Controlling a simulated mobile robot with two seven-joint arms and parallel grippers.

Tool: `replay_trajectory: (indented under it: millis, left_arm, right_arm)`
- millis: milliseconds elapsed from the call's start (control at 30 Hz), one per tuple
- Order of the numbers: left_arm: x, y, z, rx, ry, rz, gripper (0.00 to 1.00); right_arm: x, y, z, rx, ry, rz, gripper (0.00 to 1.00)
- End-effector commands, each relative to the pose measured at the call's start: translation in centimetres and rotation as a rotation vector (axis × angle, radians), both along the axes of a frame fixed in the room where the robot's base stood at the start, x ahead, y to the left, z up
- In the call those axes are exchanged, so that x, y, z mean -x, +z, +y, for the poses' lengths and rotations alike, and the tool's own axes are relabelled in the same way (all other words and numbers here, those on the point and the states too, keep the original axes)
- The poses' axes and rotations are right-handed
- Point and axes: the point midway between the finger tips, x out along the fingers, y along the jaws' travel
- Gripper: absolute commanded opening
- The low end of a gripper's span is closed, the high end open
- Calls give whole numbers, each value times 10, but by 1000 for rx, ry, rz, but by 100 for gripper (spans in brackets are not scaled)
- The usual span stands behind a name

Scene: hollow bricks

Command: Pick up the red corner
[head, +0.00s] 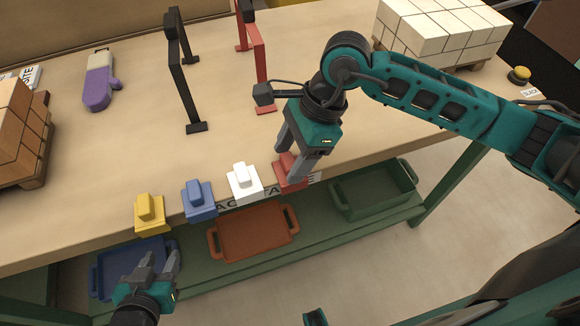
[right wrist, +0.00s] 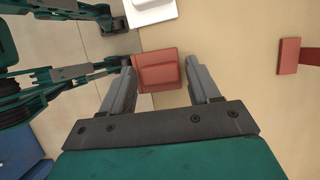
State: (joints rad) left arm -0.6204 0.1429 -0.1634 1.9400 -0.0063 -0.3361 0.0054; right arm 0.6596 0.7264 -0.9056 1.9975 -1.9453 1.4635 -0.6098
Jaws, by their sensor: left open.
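The red corner (head: 291,184) stands at the front edge of the table, at the right end of a row of corners. My right gripper (head: 299,165) points down over it and partly hides it in the head view. In the right wrist view the red corner (right wrist: 160,73) lies between the spread fingers of my right gripper (right wrist: 160,80), close to the left finger; I cannot tell whether they touch. My left gripper (head: 161,260) is open and empty, in front of the table near the blue tray.
White (head: 243,183), blue (head: 199,200) and yellow (head: 150,213) corners stand left of the red one. Blue (head: 98,280), orange (head: 250,248) and green (head: 375,203) trays sit on the lower shelf. Black (head: 190,75) and red (head: 262,70) frames stand behind. Brick stacks flank the table.

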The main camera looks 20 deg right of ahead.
Motion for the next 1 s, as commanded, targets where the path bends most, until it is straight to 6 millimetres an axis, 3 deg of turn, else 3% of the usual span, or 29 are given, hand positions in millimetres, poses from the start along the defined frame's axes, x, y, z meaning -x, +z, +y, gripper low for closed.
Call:
replay_trajectory:
  millis: [467,767,1000]
  left_arm:
    - [0,0,1,-1,1,0,43]
    - [2,-1,1,-1,1,5,43]
    - [3,0,1,-1,1,7,43]
  right_arm:
    - [0,0,0,0,0,0,15]
    - [0,2,0,-1,0,-1,14]
    - [-1,26,0,-1,0,-5,14]
